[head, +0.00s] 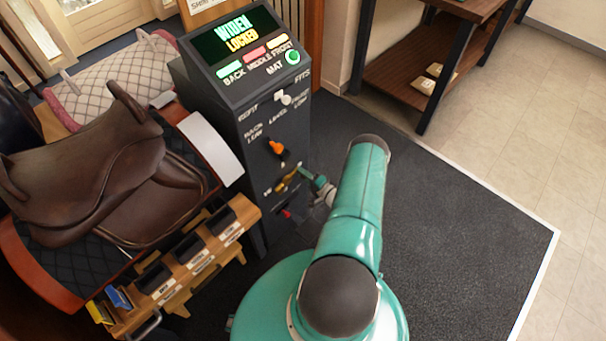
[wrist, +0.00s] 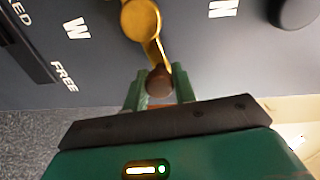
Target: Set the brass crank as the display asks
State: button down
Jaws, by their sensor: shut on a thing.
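The display (head: 238,38) on the dark console reads "WIDEN" in green and "LOCKED" in yellow. The brass crank (head: 287,181) is low on the console's front face, below an orange-handled lever. In the wrist view the brass crank (wrist: 142,20) has a round hub and an arm reaching down to a brown knob (wrist: 158,80). The letters W and N stand on either side of the crank. My gripper (wrist: 158,88) has its green fingers shut around the brown knob. In the head view my gripper (head: 308,173) is small and partly hidden by my arm.
Above the crank are the orange lever (head: 277,147) and a white knob (head: 284,98). A slot with a "FREE" label (wrist: 64,78) lies left in the wrist view. A brown saddle (head: 90,170) and a wooden rack (head: 185,262) stand left. Dark mat (head: 450,220) lies open to the right.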

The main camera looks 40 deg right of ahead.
jog(key=shift+s+f+m, duration=0.1)
jog(key=shift+f+m, duration=0.7)
jog(key=shift+m, duration=0.6)
jog(key=c, duration=1.1)
grip_release()
jog(key=shift+c, duration=0.2)
jog(key=shift+d, duration=0.1)
jog(key=s, duration=1.3)
jog(key=shift+s+d+r, duration=0.15)
jog(key=shift+s+r, duration=0.2)
jog(key=shift+s, duration=0.1)
